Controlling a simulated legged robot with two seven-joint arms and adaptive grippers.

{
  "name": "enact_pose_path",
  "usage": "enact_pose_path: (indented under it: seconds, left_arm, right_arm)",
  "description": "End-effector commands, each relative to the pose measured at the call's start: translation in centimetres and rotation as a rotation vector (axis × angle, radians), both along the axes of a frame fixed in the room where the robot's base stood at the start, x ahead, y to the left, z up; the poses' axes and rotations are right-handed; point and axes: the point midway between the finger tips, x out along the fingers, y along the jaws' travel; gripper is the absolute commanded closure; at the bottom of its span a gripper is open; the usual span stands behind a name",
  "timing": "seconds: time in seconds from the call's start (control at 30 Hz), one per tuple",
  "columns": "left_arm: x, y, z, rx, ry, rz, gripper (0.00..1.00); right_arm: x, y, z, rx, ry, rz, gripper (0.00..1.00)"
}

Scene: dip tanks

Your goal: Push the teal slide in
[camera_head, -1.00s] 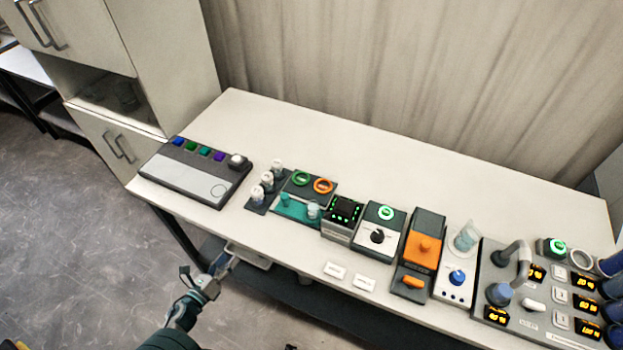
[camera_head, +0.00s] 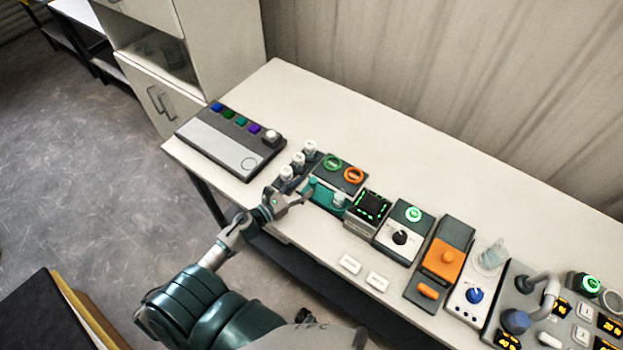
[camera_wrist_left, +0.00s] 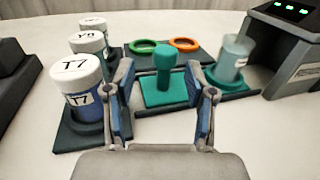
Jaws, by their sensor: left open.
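The teal slide (camera_wrist_left: 163,92) is a flat plate with an upright teal knob, in a dark base with a green ring (camera_wrist_left: 142,47) and an orange ring (camera_wrist_left: 184,44) behind it. In the head view the teal slide (camera_head: 322,194) lies at the front of that base. My left gripper (camera_wrist_left: 166,108) is open, with one finger on each side of the knob and a gap to both. In the head view my left gripper (camera_head: 292,200) reaches the slide from the front left. My right gripper is not in view.
Several white-capped vials, one marked T7 (camera_wrist_left: 82,88), stand in a rack close to the left finger. A translucent vial (camera_wrist_left: 233,58) stands right of the slide. A black box with green lights (camera_head: 369,207) is further right. A grey panel with coloured buttons (camera_head: 230,140) lies left.

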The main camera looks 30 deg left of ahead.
Motion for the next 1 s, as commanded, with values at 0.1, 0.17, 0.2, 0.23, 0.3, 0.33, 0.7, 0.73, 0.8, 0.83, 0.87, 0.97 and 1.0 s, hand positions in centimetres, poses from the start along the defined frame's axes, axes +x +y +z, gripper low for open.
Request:
enact_pose_path:
  seconds: [0.1,0.17,0.2,0.23,0.3,0.33,0.7,0.73,0.8,0.83,0.87,0.97,1.0]
  left_arm:
    - [2.1,-0.8,0.3,0.002,-0.002,-0.001,0.45]
    - [2.9,-1.2,0.2,0.001,-0.001,0.0,0.45]
    - [3.3,-1.4,0.2,0.002,-0.002,-0.001,0.45]
    - [3.5,-1.5,0.2,0.002,-0.001,-0.001,0.45]
    - [3.9,-1.7,0.1,0.002,0.0,0.0,0.45]
    - [4.0,-1.7,0.1,0.001,0.001,0.0,0.45]
    - [4.2,-1.5,-0.1,-0.002,0.002,0.0,0.62]
    - [4.2,-1.5,-0.1,-0.002,0.002,0.0,0.7]
    - [4.2,-1.5,-0.1,-0.002,0.002,0.0,0.87]
    - [4.2,-1.5,-0.1,-0.002,0.002,0.0,0.95]
    - [4.2,-1.5,-0.1,-0.002,0.002,0.0,1.0]
    - [4.2,-1.4,-0.1,-0.002,0.002,0.002,1.0]
    - [4.2,-1.4,-0.1,-0.001,0.003,0.003,1.0]
  right_arm:
    - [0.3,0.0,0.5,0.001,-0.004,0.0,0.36]
    - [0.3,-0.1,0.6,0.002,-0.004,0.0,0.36]
    - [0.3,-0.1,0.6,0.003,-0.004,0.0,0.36]
    - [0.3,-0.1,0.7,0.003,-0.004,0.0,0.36]
    - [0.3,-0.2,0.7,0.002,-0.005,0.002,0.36]
    - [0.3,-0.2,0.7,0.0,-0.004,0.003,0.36]
    - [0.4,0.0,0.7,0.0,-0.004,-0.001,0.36]
    - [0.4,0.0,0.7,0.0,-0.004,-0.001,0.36]
    - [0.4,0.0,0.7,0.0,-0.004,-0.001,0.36]
    - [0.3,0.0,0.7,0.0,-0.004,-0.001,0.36]
    - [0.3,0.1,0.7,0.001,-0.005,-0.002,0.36]
    - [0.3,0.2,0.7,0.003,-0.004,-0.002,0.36]
    - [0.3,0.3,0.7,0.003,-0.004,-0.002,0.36]
